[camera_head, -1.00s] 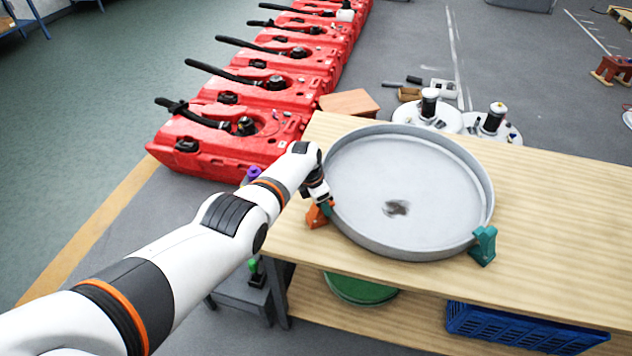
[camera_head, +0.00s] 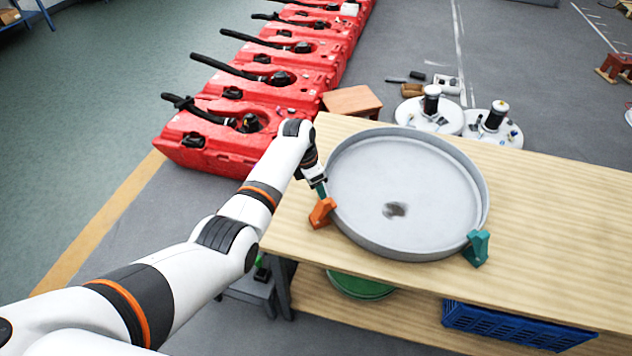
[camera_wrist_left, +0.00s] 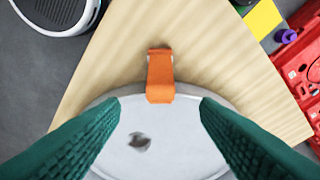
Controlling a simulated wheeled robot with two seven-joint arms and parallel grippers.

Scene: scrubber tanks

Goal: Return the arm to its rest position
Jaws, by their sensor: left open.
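My left arm comes in from the left in the head view, stretched over the workbench. Its gripper (camera_head: 322,190) is just above and behind the orange clamp (camera_head: 322,212) at the left rim of the round grey tray (camera_head: 478,225). In the left wrist view the green fingers (camera_wrist_left: 160,100) are wide apart with nothing held. The orange clamp (camera_wrist_left: 160,75) shows between and beyond them, apart from both. The tray (camera_wrist_left: 180,140) lies below, with a dark spot on its floor. My right gripper is not in view.
The wooden workbench (camera_head: 560,210) has clear room right of the tray. A teal clamp (camera_head: 477,248) sits at the tray's right rim. A row of red tanks (camera_head: 210,150) stands behind left. White round lids (camera_head: 440,118) lie beyond the bench. A blue crate (camera_head: 510,325) is on the lower shelf.

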